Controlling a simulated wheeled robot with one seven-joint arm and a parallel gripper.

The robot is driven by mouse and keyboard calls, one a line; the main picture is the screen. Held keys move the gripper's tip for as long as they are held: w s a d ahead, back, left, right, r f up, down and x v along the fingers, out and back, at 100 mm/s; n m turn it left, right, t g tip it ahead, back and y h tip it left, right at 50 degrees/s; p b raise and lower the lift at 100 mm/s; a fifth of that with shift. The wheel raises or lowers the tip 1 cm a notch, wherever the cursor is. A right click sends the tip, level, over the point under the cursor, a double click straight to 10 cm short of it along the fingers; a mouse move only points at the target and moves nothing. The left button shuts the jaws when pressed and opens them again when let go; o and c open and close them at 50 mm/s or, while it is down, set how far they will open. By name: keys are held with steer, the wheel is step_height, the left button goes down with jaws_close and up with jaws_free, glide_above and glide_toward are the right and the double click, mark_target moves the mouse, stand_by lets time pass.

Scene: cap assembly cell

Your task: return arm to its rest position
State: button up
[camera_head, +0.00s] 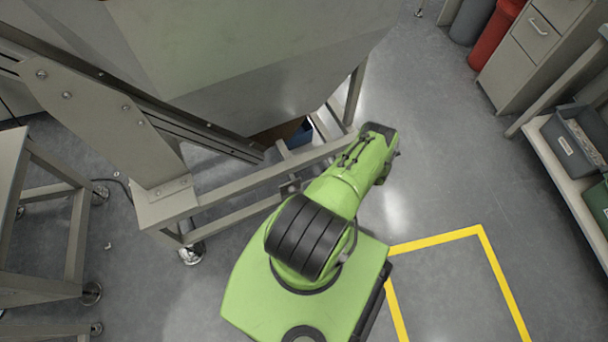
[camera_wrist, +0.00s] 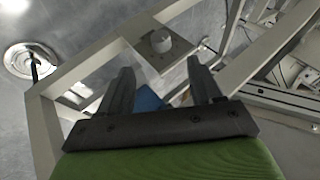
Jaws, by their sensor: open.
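My gripper (camera_wrist: 158,88) shows in the wrist view with its two dark fingers spread apart and nothing between them. Behind the fingers are light metal frame bars and a small blue patch (camera_wrist: 148,98), partly hidden. In the head view my green arm reaches up and to the right from my green base, beside the frame of a large grey machine. The gripper itself cannot be made out in the head view.
The grey machine (camera_head: 250,50) and its frame legs stand close to the left of my arm. A metal table frame (camera_head: 70,240) is at the far left. A yellow floor line (camera_head: 440,238) marks open floor at right. Shelves with a grey bin (camera_head: 570,145), cabinet (camera_head: 530,45) and red bin (camera_head: 492,35) stand further right.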

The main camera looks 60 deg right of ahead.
steer(key=shift+v, duration=1.7)
